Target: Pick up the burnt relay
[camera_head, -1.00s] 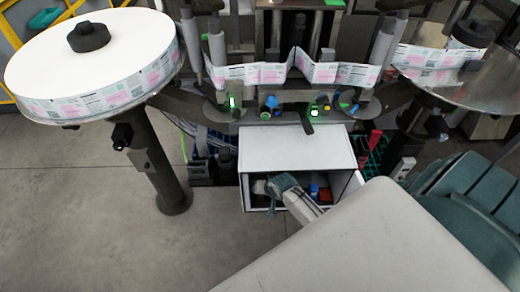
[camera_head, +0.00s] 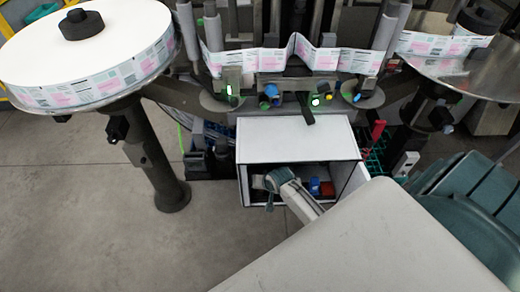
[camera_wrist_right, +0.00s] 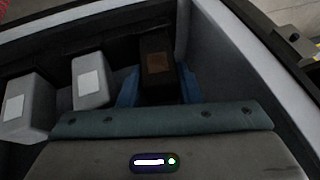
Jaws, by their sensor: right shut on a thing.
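The burnt relay (camera_wrist_right: 157,62) is a dark block with a brown scorched patch on its face, inside the box, in the right wrist view. My right gripper (camera_wrist_right: 159,86) has its blue fingers on both sides of the relay and is shut on it. In the head view my right gripper (camera_head: 272,183) reaches into the open front of the white box (camera_head: 290,140). The relay cannot be made out there. My left gripper is not in view.
Two grey relays with pale labels, one nearer (camera_wrist_right: 90,82) and one at the far left (camera_wrist_right: 22,108), stand beside it. Blue (camera_head: 315,186) and red (camera_head: 327,190) parts sit at the box's right. A label reel (camera_head: 85,55) stands left; the left floor is clear.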

